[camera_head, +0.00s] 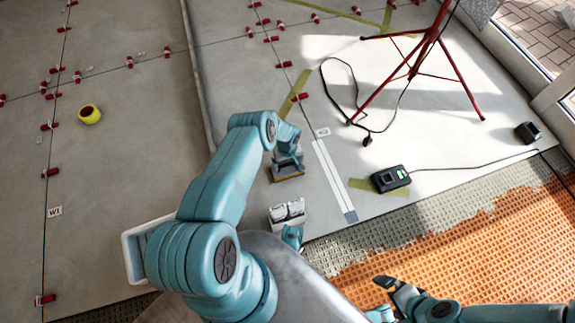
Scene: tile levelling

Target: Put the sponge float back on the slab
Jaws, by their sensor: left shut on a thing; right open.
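The sponge float (288,175) has a grey body and a thin yellow-orange edge along its bottom. It is at the middle of the camera_head view, low over or touching the grey slab (235,85); I cannot tell whether there is a gap. My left gripper (287,155) is shut on the float from above, and the arm partly hides its upper part. My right gripper (392,286) is open and empty over the orange ribbed mat at the lower right.
A grey-white block (287,212) sits just below the float. A white levelling strip (333,178) and a black charger (391,179) with a cable lie to its right. A red tripod (430,45) stands behind. Red clips line the joints. A yellow roll (90,114) lies left.

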